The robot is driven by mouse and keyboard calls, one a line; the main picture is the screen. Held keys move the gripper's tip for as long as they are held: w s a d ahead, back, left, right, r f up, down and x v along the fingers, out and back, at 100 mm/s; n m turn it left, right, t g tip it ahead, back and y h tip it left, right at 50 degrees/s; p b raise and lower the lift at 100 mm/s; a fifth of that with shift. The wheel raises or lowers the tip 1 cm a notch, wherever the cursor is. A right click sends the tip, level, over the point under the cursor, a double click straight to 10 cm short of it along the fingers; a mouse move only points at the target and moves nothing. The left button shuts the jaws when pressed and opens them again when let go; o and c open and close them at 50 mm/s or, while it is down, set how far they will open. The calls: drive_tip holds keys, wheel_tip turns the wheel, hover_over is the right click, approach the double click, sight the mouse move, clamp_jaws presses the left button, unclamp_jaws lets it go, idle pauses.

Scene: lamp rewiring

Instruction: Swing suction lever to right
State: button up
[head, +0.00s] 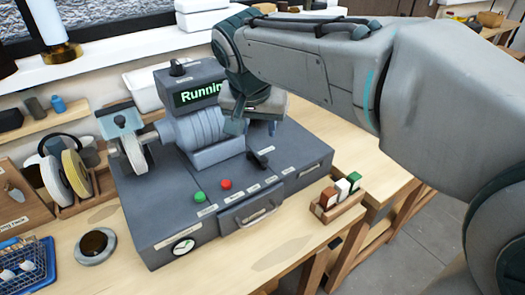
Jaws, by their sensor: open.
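A grey machine (200,210) stands on the wooden bench. Its green-lettered display (197,93) reads "Runnin", the rest covered by my arm. A small black lever (258,160) sits on the machine's top panel, right of the ribbed motor housing; I take it for the suction lever, though its label is too small to read. My gripper (252,128) is open, pointing down just above and behind the lever, apart from it as far as I can tell. One finger shows at its left, and the other is partly hidden.
A green button (199,197) and a red button (226,184) lie left of the lever. A grinding wheel (134,151) is on the machine's left. A small wooden rack (340,205) with coloured blocks stands right of the machine. A round dish (96,245) is at front left.

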sight(263, 158)
drive_tip(key=x, duration=1.3)
drive_tip(key=shift+d+f+p, duration=0.1)
drive_tip(key=shift+f+p, duration=0.2)
clamp_jaws()
